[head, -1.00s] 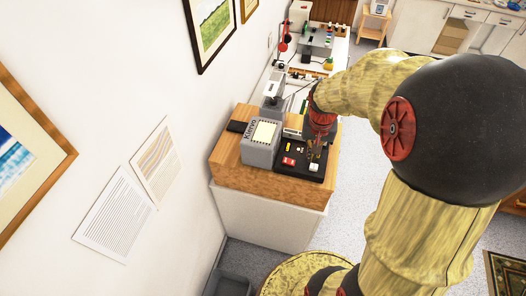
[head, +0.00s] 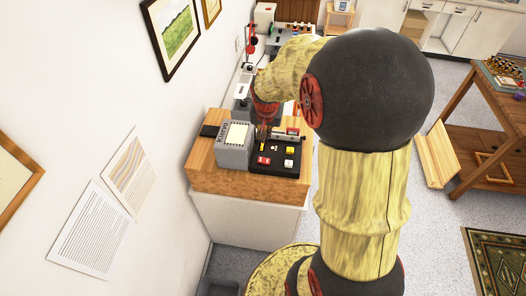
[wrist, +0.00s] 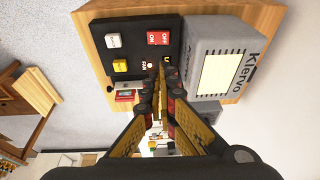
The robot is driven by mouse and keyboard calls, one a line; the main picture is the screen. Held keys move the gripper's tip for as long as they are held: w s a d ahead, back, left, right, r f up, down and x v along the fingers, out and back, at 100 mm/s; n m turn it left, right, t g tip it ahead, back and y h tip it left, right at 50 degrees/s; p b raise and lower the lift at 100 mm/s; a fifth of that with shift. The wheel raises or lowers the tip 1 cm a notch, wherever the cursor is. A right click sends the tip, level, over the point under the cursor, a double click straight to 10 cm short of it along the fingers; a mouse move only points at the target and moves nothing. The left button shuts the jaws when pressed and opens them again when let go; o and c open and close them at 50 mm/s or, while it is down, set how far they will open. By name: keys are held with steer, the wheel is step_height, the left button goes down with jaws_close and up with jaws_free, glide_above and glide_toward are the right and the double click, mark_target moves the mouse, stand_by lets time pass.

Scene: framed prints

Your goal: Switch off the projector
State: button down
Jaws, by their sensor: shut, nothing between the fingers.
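The projector has a grey housing (head: 233,148) with a pale lit-looking panel and the name Klervo; it also shows in the wrist view (wrist: 203,55). Beside it is a black control base (head: 280,166). On the base are a red switch (wrist: 158,38) marked ON and OFF, a white button (wrist: 113,41) and a yellow button (wrist: 120,66). A small yellow part (wrist: 168,59) by the housing is partly hidden by my fingers. My gripper (wrist: 160,70) is shut and empty, its tips low over the base beside the housing. I cannot tell whether the tips touch anything.
The projector stands on a wooden-topped cabinet (head: 247,184) against the wall. Framed prints (head: 174,33) and paper sheets (head: 95,230) hang on the wall. More equipment stands behind.

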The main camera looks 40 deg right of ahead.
glide_toward(261, 158)
steer(key=d+f, duration=0.1)
steer(key=w+f, duration=0.1)
steer(key=f, duration=0.1)
steer(key=d+f, duration=0.1)
steer(key=shift+w+d+f, duration=0.3)
steer(key=shift+w+f, duration=0.05)
steer(key=shift+w, duration=0.05)
steer(key=shift+w+f, duration=0.1)
steer(key=shift+f, duration=0.5)
steer(key=shift+a+f+b, duration=0.1)
steer(key=shift+f+b, duration=0.05)
steer(key=shift+b, duration=0.15)
steer(key=shift+w+a+f+b, duration=0.15)
steer(key=shift+f+b, duration=0.25)
steer(key=shift+b, duration=0.35)
steer(key=shift+a+r, duration=0.1)
steer(key=shift+s+d+r, duration=0.1)
steer(key=shift+s+d, duration=0.45)
steer(key=shift+d, duration=0.05)
